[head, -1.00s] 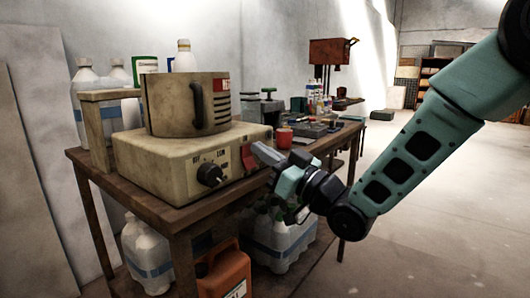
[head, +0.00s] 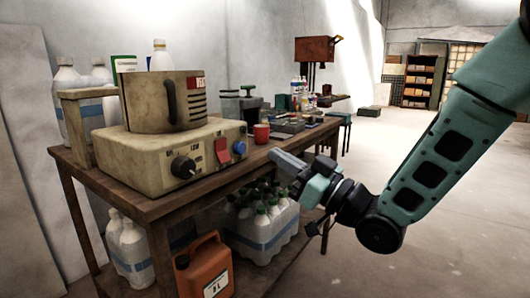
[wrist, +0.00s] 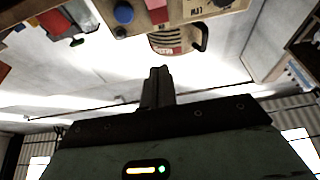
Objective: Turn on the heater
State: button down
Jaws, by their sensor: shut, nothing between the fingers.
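The heater (head: 150,165) is a beige box on the table, with a beige vat (head: 150,100) on top. Its front has a black knob (head: 183,167), a red switch (head: 222,151) and a blue button (head: 239,148). The wrist view shows the front upside down at the top, with the blue button (wrist: 123,14) and red switch (wrist: 156,10). My gripper (head: 279,157) is shut and empty, right of the heater and apart from it, near the table's front edge. Its closed fingers (wrist: 158,74) point toward the vat in the wrist view. The knob's exact setting is too small to read.
The wooden table (head: 190,203) also holds a red mug (head: 261,134) and tools behind my gripper. Bottles (head: 262,225) and an orange canister (head: 205,270) stand on the lower shelf. The floor (head: 440,240) at right is open.

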jog(key=shift+s+d+f, duration=0.1)
jog(key=shift+s+d, duration=0.6)
jog(key=shift+d, duration=0.15)
jog(key=s+a+f+m+g+h, duration=0.15)
jog(key=s+f+g+h, duration=0.4)
jog(key=f+h, duration=0.55)
jog(key=s+d+f+g+h, duration=0.2)
jog(key=s+d+g, duration=0.1)
jog(key=s, duration=0.4)
jog(key=s+d+f+m+g+h, duration=0.1)
jog(key=s+d+f+g+h, duration=0.1)
jog(key=s, duration=0.5)
jog(key=s+d+f+g+h, duration=0.1)
jog(key=s+d+g+h, duration=0.15)
jog(key=s, duration=0.35)
notch_tip(320, 180, up, 28)
jog(key=s+p, duration=0.1)
jog(key=p, duration=2.7)
jog(key=shift+d+r+g+y+p, duration=0.15)
jog(key=shift+d+g+y+p, duration=0.05)
jog(key=shift+g+y+p, duration=0.15)
